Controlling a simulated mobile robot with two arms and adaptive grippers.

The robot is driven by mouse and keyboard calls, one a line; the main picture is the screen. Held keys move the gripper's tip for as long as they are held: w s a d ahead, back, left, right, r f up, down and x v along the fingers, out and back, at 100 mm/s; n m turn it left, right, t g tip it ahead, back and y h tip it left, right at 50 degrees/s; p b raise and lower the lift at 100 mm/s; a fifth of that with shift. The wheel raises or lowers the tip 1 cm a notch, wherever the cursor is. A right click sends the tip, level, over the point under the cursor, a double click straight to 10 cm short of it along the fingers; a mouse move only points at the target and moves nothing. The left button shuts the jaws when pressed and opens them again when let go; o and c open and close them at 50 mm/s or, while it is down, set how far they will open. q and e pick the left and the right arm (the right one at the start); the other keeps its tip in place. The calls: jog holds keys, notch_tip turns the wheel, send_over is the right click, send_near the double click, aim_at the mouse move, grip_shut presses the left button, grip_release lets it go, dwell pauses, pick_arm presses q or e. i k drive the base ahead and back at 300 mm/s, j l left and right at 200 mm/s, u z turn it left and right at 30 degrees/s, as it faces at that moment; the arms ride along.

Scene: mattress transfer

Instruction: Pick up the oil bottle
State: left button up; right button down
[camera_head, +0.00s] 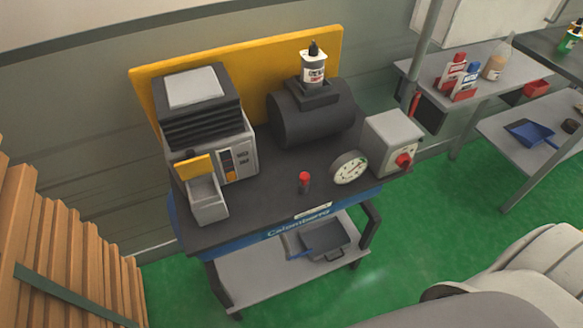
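A small white bottle (313,68) with a black pointed cap and a dark printed label stands upright on top of the black cylindrical machine (310,115) on the workbench. It looks like the oil bottle, but its label is too small to read for certain. Several other bottles stand at the upper right: a red and white one (453,72), a red, white and blue one (467,81), a clear one with tan contents (496,62) and a green one (571,39) at the right edge. Neither of my grippers is in view.
The dark-topped workbench (270,205) also carries a grey boxy machine (211,125), a round dial (350,168), a small red-capped item (304,182) and a grey box with a red knob (393,142). Wooden slats (60,250) stand at left. Green floor (400,255) is clear in front.

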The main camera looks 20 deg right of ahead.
aim_at(501, 53)
jog(key=z, duration=1.95)
jog(key=u, duration=0.5)
jog(key=i+l+u, duration=0.3)
jog(key=l+u, duration=0.3)
jog(key=l, duration=0.2)
jog(key=i+l+u, duration=0.15)
jog(key=l+u, duration=0.15)
jog(key=l, duration=0.15)
jog(key=l+u, duration=0.35)
jog(key=i+l, duration=0.05)
jog(key=l, duration=0.05)
